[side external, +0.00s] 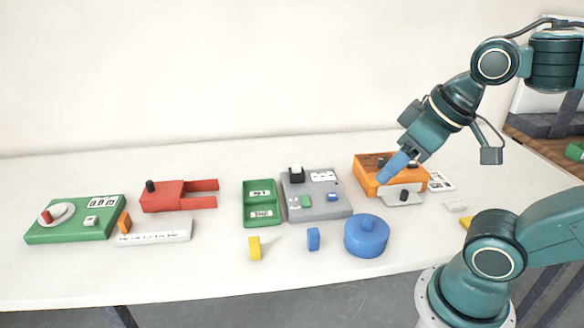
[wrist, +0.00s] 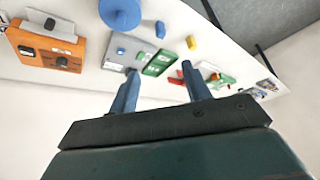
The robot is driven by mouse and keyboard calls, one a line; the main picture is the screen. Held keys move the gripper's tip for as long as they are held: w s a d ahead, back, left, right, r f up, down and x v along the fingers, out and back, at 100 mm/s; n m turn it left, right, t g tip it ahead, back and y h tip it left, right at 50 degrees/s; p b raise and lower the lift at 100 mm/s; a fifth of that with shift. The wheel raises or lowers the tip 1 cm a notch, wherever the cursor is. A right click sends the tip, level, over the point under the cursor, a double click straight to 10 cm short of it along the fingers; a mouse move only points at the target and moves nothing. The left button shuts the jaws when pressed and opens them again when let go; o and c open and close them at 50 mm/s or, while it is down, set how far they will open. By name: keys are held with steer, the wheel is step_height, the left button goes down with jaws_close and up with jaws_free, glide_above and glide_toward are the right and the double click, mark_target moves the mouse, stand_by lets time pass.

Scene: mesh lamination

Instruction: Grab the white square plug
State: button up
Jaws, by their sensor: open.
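A small white block (side external: 455,205), which looks like the white square plug, lies on the table to the right of the orange box, near my arm. I cannot make out its exact shape. My gripper (side external: 392,168) is above the front of the orange box, to the left of the white block and apart from it. In the wrist view, my gripper (wrist: 160,82) shows two blue fingers spread apart with nothing between them. I cannot clearly pick out the white block in the wrist view.
A blue round container (side external: 366,237), a grey box (side external: 318,207) and a green tray (side external: 250,203) stand further left. A printed card (side external: 441,182) lies behind the white block.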

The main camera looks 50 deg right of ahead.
steer(key=w+d+r+m+g, duration=0.2)
steer(key=w+d+r+m, duration=0.15)
steer(key=w, duration=0.65)
steer(key=m+g, duration=0.4)
steer(key=m, duration=0.2)
glide_above(297, 162)
steer(key=shift+n, duration=0.25)
steer(key=shift+f, duration=8.85)
steer(key=shift+f, duration=0.1)
